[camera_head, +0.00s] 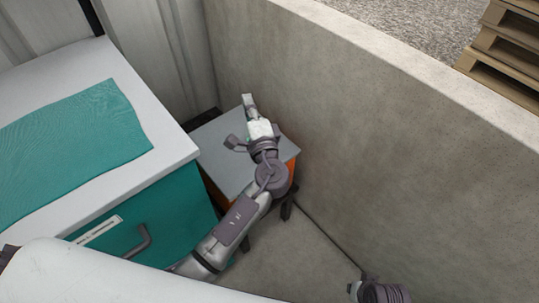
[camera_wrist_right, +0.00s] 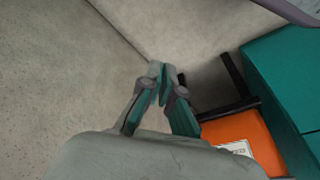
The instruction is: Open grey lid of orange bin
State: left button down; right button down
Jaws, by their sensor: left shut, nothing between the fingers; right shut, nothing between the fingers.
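The orange bin (camera_head: 216,198) stands in the corner between the teal cabinet and the concrete wall. Its flat grey lid (camera_head: 213,143) lies over the top and looks closed. My left gripper (camera_head: 249,101) is shut and empty, over the lid's far right part near the wall. My left forearm crosses the lid's right side and hides some of it. Whether the fingertips touch the lid I cannot tell. My right gripper (camera_wrist_right: 164,78) is shut and empty in the right wrist view. The bin's orange side (camera_wrist_right: 250,135) with a white label shows right of it there.
A teal cabinet (camera_head: 170,207) with a white top and a teal mat (camera_head: 70,140) stands close left of the bin. The concrete wall (camera_head: 370,140) runs close on the right. Bare floor (camera_head: 300,255) lies in front of the bin. Wooden pallets (camera_head: 508,50) are beyond the wall.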

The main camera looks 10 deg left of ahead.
jog(key=w+a+r+m+t+y, duration=0.2)
jog(key=w+a+r+m+y, duration=0.1)
jog(key=w+a+m, duration=0.7)
jog(key=w+a+r+m+t+y, duration=0.2)
jog(key=w+a+r+m+y, duration=0.2)
jog(key=w+a+m, duration=0.7)
jog(key=shift+w+a+r+m+y, duration=0.25)
jog(key=shift+a+m+y, duration=0.35)
jog(key=shift+a+m, duration=1.65)
jog(key=shift+d, duration=0.1)
pick_arm(q)
jog(key=c, duration=1.4)
grip_release()
jog(key=shift+c, duration=0.2)
pick_arm(e)
jog(key=shift+r, duration=1.1)
